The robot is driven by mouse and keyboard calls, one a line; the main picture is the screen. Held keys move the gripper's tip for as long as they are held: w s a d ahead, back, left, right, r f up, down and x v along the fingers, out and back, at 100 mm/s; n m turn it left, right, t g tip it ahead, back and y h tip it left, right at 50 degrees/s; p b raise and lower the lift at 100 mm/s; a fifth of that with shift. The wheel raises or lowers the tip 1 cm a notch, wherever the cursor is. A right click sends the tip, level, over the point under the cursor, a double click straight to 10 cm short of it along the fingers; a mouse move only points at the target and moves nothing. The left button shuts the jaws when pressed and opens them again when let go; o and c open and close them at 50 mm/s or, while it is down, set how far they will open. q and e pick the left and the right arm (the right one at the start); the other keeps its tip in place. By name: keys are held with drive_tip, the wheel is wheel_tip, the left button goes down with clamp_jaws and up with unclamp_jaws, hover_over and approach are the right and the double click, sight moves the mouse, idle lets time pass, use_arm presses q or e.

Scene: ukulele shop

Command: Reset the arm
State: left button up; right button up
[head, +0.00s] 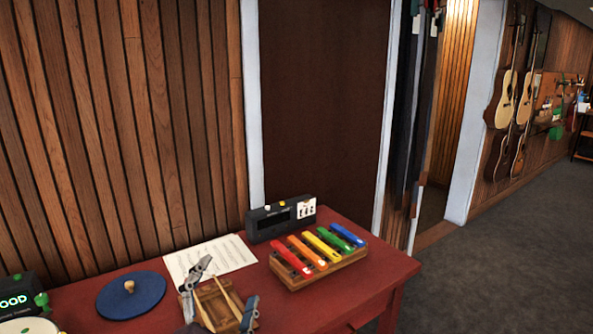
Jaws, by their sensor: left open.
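My left gripper (224,292) shows at the bottom of the head view, low over the front of the red table. Its two grey fingers are spread wide apart, and I see nothing held between them. A small wooden tray (217,305) with light sticks shows between and behind the fingers; I cannot tell whether they touch it. My right gripper is not in view.
On the red table (385,272) are a xylophone with coloured bars (318,256), a black device (281,218), a paper sheet (226,253), a blue round lid (131,295) and a dark display box (20,297). Guitars (503,98) hang at right. Grey floor (500,270) is clear.

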use_arm(q)
drive_tip(key=s+a+f+n+g+y, duration=0.1)
drive_tip(key=s+a+f+n+g, duration=0.3)
drive_tip(key=f, duration=0.4)
drive_tip(key=s+a+f+n+g+y, duration=0.2)
drive_tip(key=s+f+g, duration=0.1)
drive_tip(key=s+f, duration=0.45)
drive_tip(key=s+a+f+n+g+y, duration=0.1)
drive_tip(key=s+a+f+n+g, duration=0.15)
drive_tip(key=s+f+g, duration=0.4)
drive_tip(key=s+d+f+n+g+h, duration=0.1)
drive_tip(key=s+f, duration=0.3)
drive_tip(key=s, duration=0.2)
drive_tip(key=s+f+n+g, duration=0.1)
drive_tip(key=s+f+g, duration=0.1)
drive_tip(key=s+f, duration=0.4)
wheel_tip(320, 180, down, 24)
drive_tip(key=s+r+g, duration=0.1)
drive_tip(key=s, duration=0.1)
drive_tip(key=s+a+f+g, duration=0.1)
drive_tip(key=s+a+f, duration=0.1)
drive_tip(key=s+f, duration=1.5)
drive_tip(key=shift+s+a+f+m, duration=0.15)
drive_tip(key=shift+s+a+m, duration=0.2)
drive_tip(key=shift+s+a, duration=0.05)
